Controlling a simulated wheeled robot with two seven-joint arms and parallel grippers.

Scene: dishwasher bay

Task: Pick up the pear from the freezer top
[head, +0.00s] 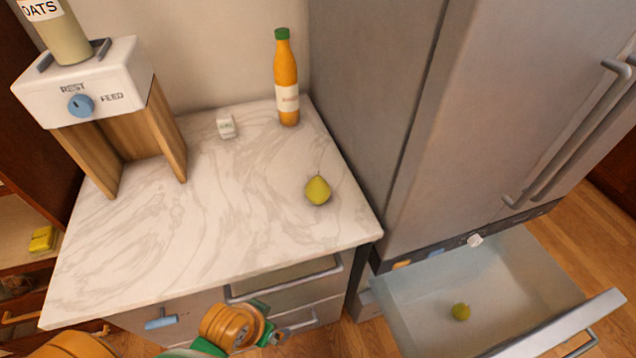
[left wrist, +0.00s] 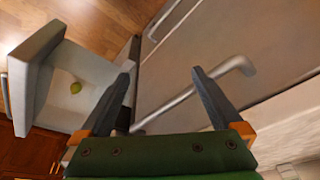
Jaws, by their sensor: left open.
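A yellow-green pear (head: 318,190) sits on the marble counter top (head: 240,215), near its right edge. A second small yellow-green fruit, like a pear, (head: 460,312) lies on the floor of the open freezer drawer (head: 410,325). That drawer fruit also shows in the left wrist view (left wrist: 76,87), inside the drawer (left wrist: 95,65). My left gripper (left wrist: 160,72) is open and empty, its fingers pointing toward the steel fridge front and apart from both fruits. The counter pear is not in the left wrist view. My right gripper is not in view.
An orange bottle (head: 287,85) and a small white box (head: 227,127) stand at the back of the counter. A dispenser (head: 85,85) stands at back left. The tall steel fridge (head: 500,110) walls off the right. The counter's middle is clear.

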